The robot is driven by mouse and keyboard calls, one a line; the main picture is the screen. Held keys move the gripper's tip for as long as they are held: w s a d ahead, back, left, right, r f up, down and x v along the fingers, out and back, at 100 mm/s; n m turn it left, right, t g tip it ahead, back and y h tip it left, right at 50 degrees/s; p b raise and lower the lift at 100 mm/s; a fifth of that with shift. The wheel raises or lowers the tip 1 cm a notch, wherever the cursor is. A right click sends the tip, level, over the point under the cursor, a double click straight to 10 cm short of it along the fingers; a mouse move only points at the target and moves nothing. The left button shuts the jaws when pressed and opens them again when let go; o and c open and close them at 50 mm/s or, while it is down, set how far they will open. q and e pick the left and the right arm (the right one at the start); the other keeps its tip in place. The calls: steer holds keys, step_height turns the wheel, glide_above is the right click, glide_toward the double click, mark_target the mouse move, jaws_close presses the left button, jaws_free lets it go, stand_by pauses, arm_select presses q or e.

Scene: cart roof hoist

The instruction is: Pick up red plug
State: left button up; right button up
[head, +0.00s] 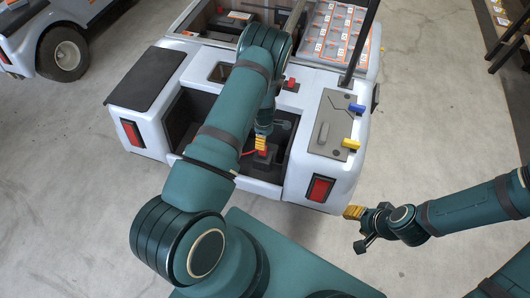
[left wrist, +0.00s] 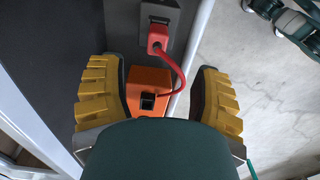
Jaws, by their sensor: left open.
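The red plug (left wrist: 158,38) sits in a grey socket plate (left wrist: 161,18) in the left wrist view. A red cable (left wrist: 181,75) curves from it to an orange box (left wrist: 150,78) with a dark opening. My left gripper (left wrist: 155,72) is open, its yellow fingers on either side of the orange box and the plug just beyond the fingertips. In the head view my left gripper (head: 261,143) reaches down into the cart's rear bay, with red showing below it. My right gripper (head: 354,212) hangs to the right of the cart, away from the plug; its opening is unclear.
The white cart (head: 277,195) has walls around the dark bay. A grey panel (head: 332,130) with blue and yellow handles is right of the bay, and a black pad (head: 152,78) is left. A dark post rises at the right.

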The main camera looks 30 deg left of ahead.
arm_select(q)
step_height(320, 180, down, 6)
steer(key=shift+r+b, duration=0.25)
steer(key=shift+b, duration=0.2)
steer(key=f, duration=0.1)
steer(key=f+b, duration=0.1)
steer(key=f, duration=0.3)
steer(key=shift+w+a, duration=0.1)
steer(key=shift+a, duration=0.15)
jaws_close()
